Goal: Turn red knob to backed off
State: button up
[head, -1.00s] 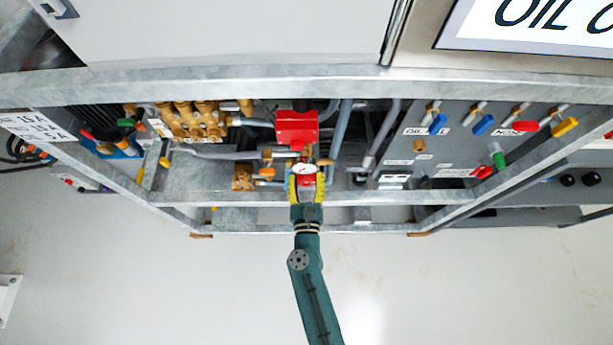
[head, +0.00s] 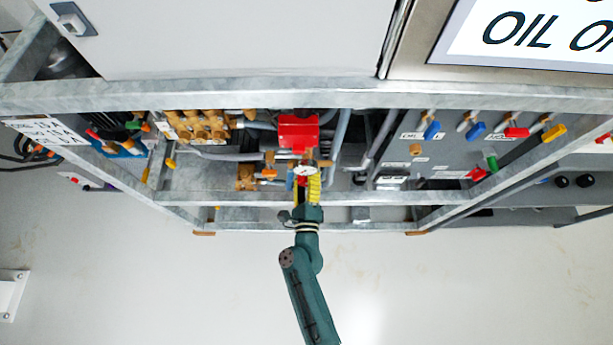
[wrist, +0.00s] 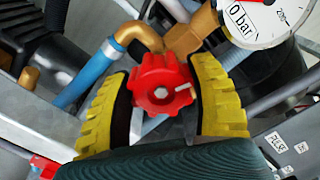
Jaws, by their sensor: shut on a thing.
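The red knob (wrist: 163,86) is a lobed handwheel with a pale pointer mark on its face, in the middle of the wrist view. My gripper (wrist: 165,105) has a yellow ribbed finger on each side of the knob and is shut on it. In the head view my gripper (head: 307,188) reaches up into the frame below the red box, and the knob there is mostly hidden by the fingers. The pointer mark on the knob aims to the right and slightly up in the wrist view.
A pressure gauge (wrist: 255,18) marked bar sits just above right of the knob. A brass elbow (wrist: 140,35) and blue pipe (wrist: 88,80) lie to the left. A galvanized frame rail (head: 400,198) crosses near my gripper. A red box (head: 298,131) is above it.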

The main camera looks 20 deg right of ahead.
jog(key=shift+n+p, duration=0.5)
jog(key=shift+n, duration=1.5)
jog(key=o, duration=1.2)
jog(key=shift+f, duration=0.1)
jog(key=v, duration=1.2)
